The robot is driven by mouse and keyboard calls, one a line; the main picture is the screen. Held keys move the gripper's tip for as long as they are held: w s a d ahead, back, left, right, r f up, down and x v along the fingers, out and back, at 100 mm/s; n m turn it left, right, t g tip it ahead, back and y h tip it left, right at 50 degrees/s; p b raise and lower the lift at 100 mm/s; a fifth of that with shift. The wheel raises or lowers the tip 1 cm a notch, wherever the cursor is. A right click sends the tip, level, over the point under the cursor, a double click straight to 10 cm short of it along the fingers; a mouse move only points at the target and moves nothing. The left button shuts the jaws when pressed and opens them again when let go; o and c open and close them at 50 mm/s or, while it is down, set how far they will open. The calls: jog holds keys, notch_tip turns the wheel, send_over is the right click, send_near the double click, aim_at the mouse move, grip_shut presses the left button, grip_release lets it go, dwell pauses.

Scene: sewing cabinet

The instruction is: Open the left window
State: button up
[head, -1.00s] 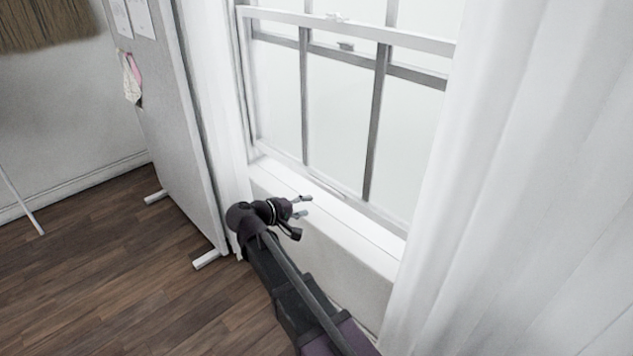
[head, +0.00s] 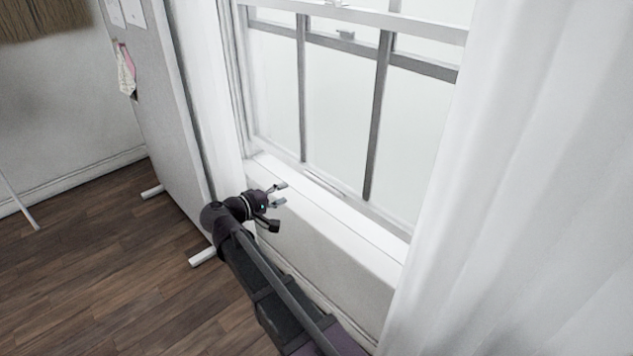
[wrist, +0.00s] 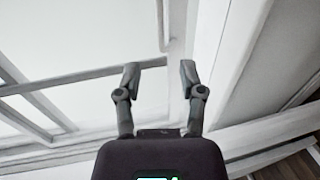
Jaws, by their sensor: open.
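The window (head: 340,110) is a white-framed sash window with dark muntins. Its lower sash appears down, its bottom rail (head: 350,199) close to the sill. A slim pale lift handle (head: 325,183) lies along that rail; in the wrist view a thin pale bar (wrist: 164,25) that looks like it runs up from between the fingers. My gripper (head: 280,194) is open and empty, in front of the sill's left part, left of the handle. In the wrist view, the fingers (wrist: 159,75) are apart with nothing between them. I cannot tell their exact distance from the handle.
A white curtain (head: 530,180) hangs right of the window, another (head: 203,90) on its left. A grey standing board (head: 158,100) with feet stands at the left. The sill (head: 335,215) juts out below the window. Wooden floor (head: 130,275) is clear at lower left.

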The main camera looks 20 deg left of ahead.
aim_at(316, 181)
jog(key=b+x, duration=0.2)
jog(key=x, duration=1.1)
jog(key=shift+w+d+b, duration=0.15)
jog(key=shift+w+b, duration=0.15)
jog(key=shift+b, duration=0.05)
grip_shut()
